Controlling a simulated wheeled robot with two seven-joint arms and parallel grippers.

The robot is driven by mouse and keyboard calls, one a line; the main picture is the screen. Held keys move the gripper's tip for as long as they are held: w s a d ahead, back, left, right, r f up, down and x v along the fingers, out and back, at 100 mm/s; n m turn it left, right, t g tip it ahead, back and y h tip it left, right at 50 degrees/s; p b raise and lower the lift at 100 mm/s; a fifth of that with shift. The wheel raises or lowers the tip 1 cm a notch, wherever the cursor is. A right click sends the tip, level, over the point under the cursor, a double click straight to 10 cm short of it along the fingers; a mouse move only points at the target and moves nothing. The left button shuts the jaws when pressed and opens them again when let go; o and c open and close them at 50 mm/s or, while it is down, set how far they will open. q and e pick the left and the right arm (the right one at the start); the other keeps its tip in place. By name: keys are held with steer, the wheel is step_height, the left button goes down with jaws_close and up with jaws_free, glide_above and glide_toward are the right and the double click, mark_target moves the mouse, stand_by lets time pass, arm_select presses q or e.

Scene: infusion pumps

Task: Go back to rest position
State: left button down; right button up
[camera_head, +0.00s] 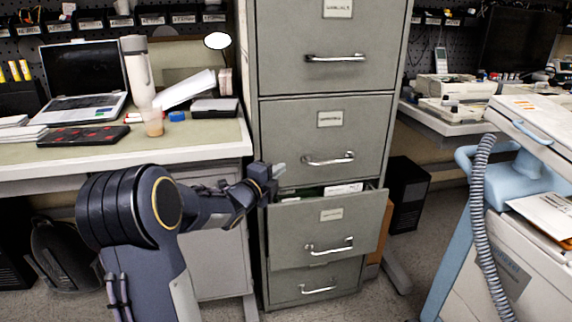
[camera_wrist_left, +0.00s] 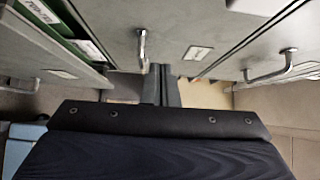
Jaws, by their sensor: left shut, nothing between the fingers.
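My left gripper (camera_head: 278,171) is in front of the grey filing cabinet (camera_head: 326,77), near the left end of the third drawer (camera_head: 325,231). That drawer is pulled partly open, and folders with a white label (camera_head: 343,189) show inside it. In the left wrist view my left gripper (camera_wrist_left: 161,84) has its fingers together with nothing between them. My right gripper is not in view.
A desk (camera_head: 95,157) with a laptop (camera_head: 82,80), a white bottle (camera_head: 138,70) and a cup stands at the left. At the right is a white and blue cart (camera_head: 505,250) with a coiled hose (camera_head: 482,215). Some floor shows between cabinet and cart.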

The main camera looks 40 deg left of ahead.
arm_select(q)
steer(key=shift+s+d, duration=0.15)
steer(key=shift+s, duration=1.4)
steer(key=s+d+f+n+g+h, duration=0.2)
steer(key=s+d+f+n+g, duration=0.15)
steer(key=s+d+n, duration=0.45)
steer(key=s+d+f+n+g+h, duration=0.1)
steer(key=s+d+f+n+g, duration=0.3)
steer(key=s+d, duration=0.7)
steer(key=s+d+f+n+g+h, duration=0.2)
steer(key=s+d+n+g, duration=0.4)
steer(key=s, duration=0.5)
step_height(320, 180, up, 28)
steer(key=d+t+p, duration=0.1)
steer(key=p, duration=2.6)
steer(key=shift+w+f+n+p, duration=0.2)
steer(key=shift+f+n+p, duration=0.1)
steer(key=shift+n, duration=0.1)
